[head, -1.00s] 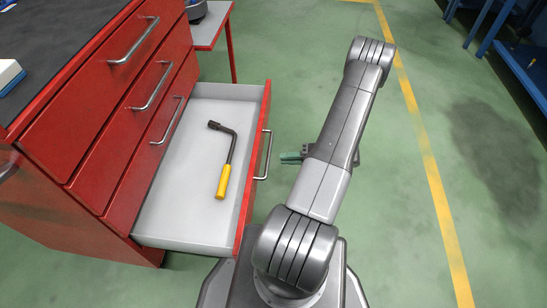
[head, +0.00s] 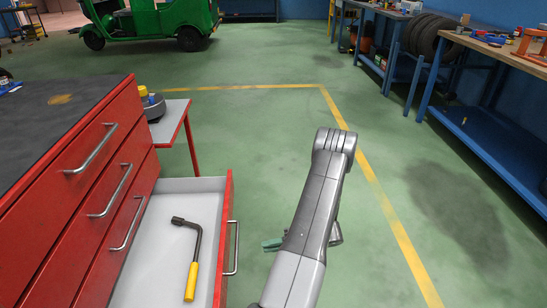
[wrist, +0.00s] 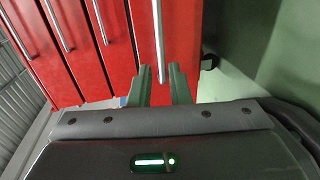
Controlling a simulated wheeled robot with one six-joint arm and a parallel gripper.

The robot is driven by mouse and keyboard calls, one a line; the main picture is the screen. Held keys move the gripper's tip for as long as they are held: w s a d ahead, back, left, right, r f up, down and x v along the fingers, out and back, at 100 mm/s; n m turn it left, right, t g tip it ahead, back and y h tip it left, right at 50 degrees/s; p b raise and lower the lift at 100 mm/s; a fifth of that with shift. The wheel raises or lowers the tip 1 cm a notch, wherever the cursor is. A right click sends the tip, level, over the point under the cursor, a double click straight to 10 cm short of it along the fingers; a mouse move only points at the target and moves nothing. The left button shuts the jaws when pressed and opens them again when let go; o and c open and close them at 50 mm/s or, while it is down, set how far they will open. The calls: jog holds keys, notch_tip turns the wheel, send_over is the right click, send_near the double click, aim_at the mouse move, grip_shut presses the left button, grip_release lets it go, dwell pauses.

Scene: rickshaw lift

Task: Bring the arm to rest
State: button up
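My arm reaches out over the floor beside the open bottom drawer (head: 150,280) of a red cabinet. My gripper (head: 270,243) is mostly hidden behind my arm in the head view; only green fingertips show, to the right of the drawer's handle (head: 233,248) and apart from it. In the wrist view my gripper (wrist: 159,72) has its two green fingers spread with a gap between them. A drawer handle (wrist: 158,35) appears beyond that gap, not gripped. A wheel wrench (head: 193,255) with a yellow grip lies in the drawer.
The red cabinet (head: 75,165) stands at left with its other drawers shut. A small red-framed side table (head: 172,122) is behind it. A green rickshaw (head: 160,22) stands at the back. Blue workbenches (head: 480,120) line the right. The floor right of my arm is clear.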

aim_at(237, 251)
jog(key=b+x, duration=0.2)
jog(key=x, duration=1)
jog(key=shift+s, duration=0.1)
jog(key=shift+a, duration=0.45)
